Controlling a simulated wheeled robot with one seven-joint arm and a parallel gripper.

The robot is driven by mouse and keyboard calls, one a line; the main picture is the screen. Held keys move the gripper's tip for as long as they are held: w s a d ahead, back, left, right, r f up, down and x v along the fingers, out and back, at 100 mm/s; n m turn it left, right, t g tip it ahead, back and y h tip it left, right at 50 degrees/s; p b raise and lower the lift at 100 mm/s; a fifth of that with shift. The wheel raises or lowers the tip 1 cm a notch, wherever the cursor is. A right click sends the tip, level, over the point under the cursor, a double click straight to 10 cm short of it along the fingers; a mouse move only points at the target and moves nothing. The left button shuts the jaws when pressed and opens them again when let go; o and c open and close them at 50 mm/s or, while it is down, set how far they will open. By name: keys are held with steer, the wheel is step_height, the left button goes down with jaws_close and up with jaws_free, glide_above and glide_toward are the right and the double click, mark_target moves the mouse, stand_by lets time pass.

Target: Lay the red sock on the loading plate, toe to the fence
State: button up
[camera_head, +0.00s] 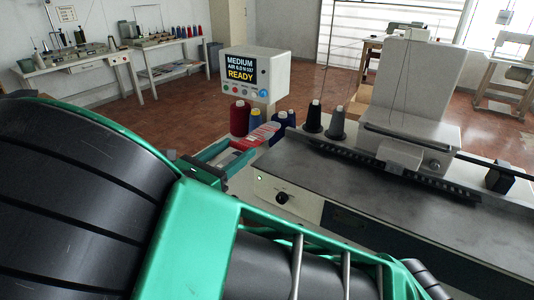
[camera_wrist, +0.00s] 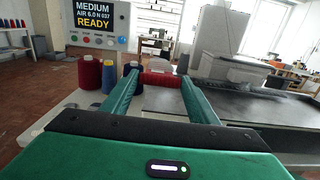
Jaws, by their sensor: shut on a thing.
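My gripper (camera_head: 246,144) is shut on the red sock (camera_head: 262,133), which shows as a red piece with a pale, patterned part at the fingertips. In the wrist view the sock (camera_wrist: 160,78) lies between the two green fingers of my gripper (camera_wrist: 159,84).
Red (camera_head: 239,118), blue (camera_head: 256,125) and dark cones (camera_head: 313,117) stand along the table's back left. A display box (camera_head: 255,75) reading "READY" rises behind them. A white machine head (camera_head: 415,80) and a dark rail (camera_head: 400,172) stand right. The table's front is clear.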

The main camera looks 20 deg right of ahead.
glide_above(268, 172)
step_height(268, 172, down, 6)
steer(key=f, duration=0.1)
steer(key=shift+f, duration=1.8)
steer(key=shift+f, duration=0.35)
